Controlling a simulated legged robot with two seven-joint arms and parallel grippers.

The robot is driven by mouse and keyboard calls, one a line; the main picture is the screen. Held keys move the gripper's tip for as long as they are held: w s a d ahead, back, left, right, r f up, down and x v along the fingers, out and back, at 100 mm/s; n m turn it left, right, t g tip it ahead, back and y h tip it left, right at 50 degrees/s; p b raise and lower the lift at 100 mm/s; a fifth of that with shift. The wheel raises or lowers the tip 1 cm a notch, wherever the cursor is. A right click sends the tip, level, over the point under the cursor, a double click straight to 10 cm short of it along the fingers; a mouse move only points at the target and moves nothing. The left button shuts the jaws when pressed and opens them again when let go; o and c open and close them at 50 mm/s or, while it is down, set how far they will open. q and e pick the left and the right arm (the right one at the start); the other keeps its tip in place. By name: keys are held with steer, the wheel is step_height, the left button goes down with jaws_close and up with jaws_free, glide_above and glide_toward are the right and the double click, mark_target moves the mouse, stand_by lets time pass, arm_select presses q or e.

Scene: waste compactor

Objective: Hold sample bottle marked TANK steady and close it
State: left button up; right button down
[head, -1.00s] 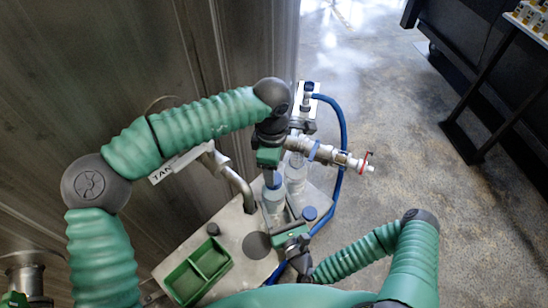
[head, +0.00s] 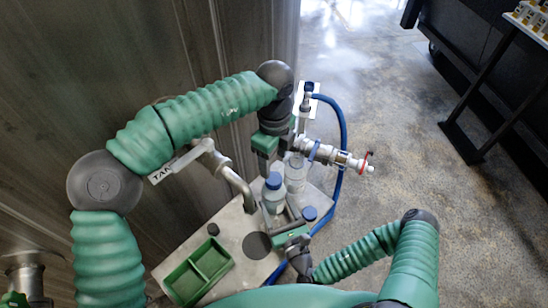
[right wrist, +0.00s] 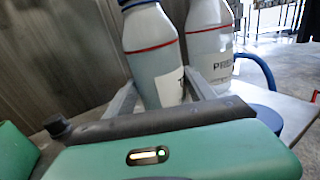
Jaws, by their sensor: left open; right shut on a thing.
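The sample bottle marked TANK (head: 274,205) stands upright on the metal shelf with a blue cap (head: 273,181) on its neck. In the right wrist view the bottle (right wrist: 152,55) has a red ring and a label partly cut off by my gripper. My right gripper (head: 279,222) is shut on the bottle's lower body, a finger on each side in the right wrist view (right wrist: 163,92). My left gripper (head: 263,168) is open and empty, just above and left of the cap, apart from it. How tightly the cap sits cannot be told.
A second bottle (head: 296,174), its label starting "PRE" in the right wrist view (right wrist: 210,45), stands close behind. A loose blue cap (head: 310,213) lies right of the bottles. A green tray (head: 222,243), a bent pipe (head: 238,185), a valve (head: 335,156) and a blue hose (head: 343,130) surround the shelf.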

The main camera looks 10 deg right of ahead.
mark_target(274, 178)
arm_select(q)
steer(key=shift+f, duration=0.1)
step_height(274, 178, down, 8)
steer(key=shift+r, duration=0.1)
jaws_close()
steer(key=m, duration=0.6)
steer(key=shift+w, duration=0.1)
steer(key=m, duration=0.7)
steer(key=shift+m, duration=0.3)
steer(key=shift+o, duration=0.3)
jaws_free()
